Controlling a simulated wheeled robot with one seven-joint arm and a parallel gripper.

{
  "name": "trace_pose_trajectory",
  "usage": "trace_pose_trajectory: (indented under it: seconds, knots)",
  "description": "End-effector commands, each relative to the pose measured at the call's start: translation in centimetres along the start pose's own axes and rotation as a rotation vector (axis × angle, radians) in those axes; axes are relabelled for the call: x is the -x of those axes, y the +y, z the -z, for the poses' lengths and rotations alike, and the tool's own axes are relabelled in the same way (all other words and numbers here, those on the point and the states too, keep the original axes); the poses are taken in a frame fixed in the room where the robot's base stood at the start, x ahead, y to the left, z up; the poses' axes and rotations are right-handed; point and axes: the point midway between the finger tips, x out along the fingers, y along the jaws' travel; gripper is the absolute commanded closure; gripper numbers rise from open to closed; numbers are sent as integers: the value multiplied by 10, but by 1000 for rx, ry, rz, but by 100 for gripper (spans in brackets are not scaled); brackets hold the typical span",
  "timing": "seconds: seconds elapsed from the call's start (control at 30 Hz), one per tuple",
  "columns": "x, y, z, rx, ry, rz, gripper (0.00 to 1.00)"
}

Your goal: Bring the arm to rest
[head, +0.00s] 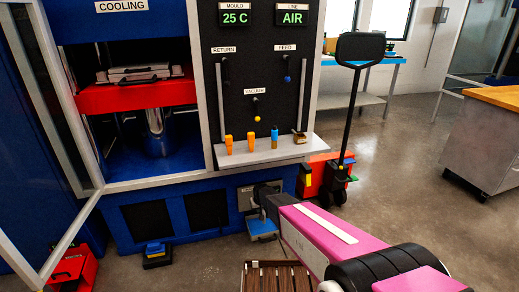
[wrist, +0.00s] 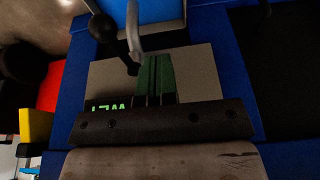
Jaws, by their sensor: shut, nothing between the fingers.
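My gripper (wrist: 153,66) shows in the wrist view as two green fingers side by side, closed together with nothing between them. It is in front of a grey panel (wrist: 200,75) on the blue cabinet; I cannot tell whether it touches it. In the head view my pink arm (head: 318,232) reaches from the lower right down to the low front of the cabinet. The fingers themselves are hard to make out there, dark against the cabinet.
A black ball-ended lever (wrist: 103,27) and a grey curved handle (wrist: 135,40) are close to my fingers. A blue tray-like piece (head: 261,227) lies below. An open glazed door (head: 75,130) stands left, a slatted wooden crate (head: 283,275) in front.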

Motion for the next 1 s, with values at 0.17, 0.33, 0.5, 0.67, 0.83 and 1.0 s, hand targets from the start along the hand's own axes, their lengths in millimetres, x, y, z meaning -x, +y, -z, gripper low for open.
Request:
trace_pose_trajectory:
  seconds: [0.17, 0.33, 0.5, 0.67, 0.83, 1.0]
  knots:
    - [57, 25, -30, -39, -38, -9, 100]
    - [148, 63, -84, -111, -113, -23, 100]
    - [234, 91, -144, -186, -192, -34, 100]
    - [291, 105, -190, -242, -251, -40, 100]
    - [319, 111, -214, -272, -284, -43, 100]
    - [322, 112, -216, -277, -291, -43, 100]
